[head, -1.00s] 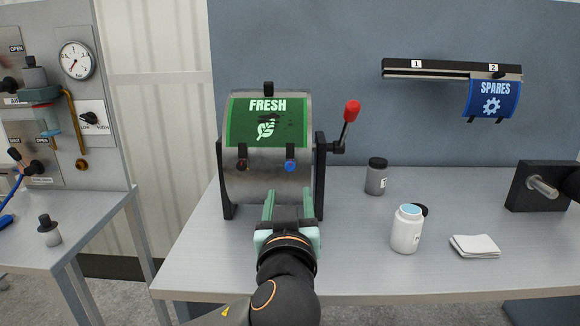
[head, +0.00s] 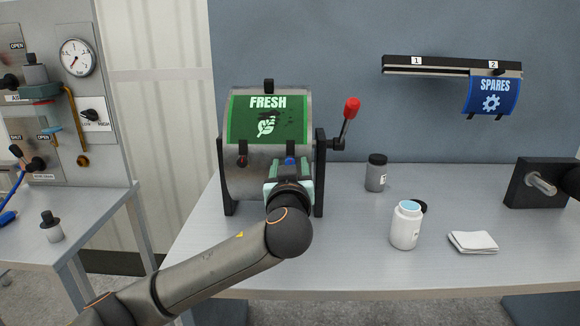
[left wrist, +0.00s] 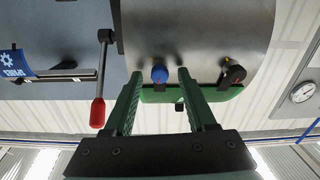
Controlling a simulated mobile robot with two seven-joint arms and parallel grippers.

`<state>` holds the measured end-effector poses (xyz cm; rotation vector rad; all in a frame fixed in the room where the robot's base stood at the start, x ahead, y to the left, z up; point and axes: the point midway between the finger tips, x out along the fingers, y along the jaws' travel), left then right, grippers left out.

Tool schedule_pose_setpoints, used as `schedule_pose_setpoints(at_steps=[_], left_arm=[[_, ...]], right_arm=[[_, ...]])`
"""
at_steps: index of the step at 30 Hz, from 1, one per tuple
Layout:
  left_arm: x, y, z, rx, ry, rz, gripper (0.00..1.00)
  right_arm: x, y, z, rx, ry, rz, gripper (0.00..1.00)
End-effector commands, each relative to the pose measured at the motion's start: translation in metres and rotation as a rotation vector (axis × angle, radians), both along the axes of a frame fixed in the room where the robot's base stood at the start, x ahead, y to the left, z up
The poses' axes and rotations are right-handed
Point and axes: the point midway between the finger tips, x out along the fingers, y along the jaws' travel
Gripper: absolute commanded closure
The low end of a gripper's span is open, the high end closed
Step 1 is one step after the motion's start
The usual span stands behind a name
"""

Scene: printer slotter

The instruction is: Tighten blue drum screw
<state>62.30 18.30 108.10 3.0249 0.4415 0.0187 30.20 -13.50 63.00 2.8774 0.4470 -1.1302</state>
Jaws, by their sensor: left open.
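The blue drum screw (head: 290,160) sits at the lower right of the green FRESH plate on the metal drum (head: 240,184). In the left wrist view, turned upside down, the blue screw (left wrist: 159,73) appears between the fingertips of my left gripper (left wrist: 160,77). The gripper is open, and I cannot tell whether its fingers touch the screw. A dark red-tipped screw (head: 243,161) is at the plate's lower left. My right gripper is out of view.
A red-knobbed lever (head: 351,107) rises right of the drum. A grey jar (head: 376,174), a white bottle (head: 406,226) and a folded cloth (head: 473,242) stand or lie on the table. A blue SPARES plate (head: 491,94) hangs on the rail behind.

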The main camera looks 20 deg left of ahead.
Motion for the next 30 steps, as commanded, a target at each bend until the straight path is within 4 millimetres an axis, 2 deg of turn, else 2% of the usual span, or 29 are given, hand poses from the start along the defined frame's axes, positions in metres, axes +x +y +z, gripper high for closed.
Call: schedule_pose_setpoints(at_steps=[3, 18, 30], left_arm=[[-0.0001, 0.0001, 0.0000, 0.000, 0.000, 0.000, 0.45], [-0.0004, -0.0001, -0.0002, 0.001, 0.000, 0.001, 1.00], [-0.0005, -0.0002, -0.0005, 0.004, 0.003, 0.000, 1.00]], right_arm=[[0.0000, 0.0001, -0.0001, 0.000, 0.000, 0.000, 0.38], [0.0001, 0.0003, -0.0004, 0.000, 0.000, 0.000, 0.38], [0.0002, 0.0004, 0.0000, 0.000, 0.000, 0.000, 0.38]])
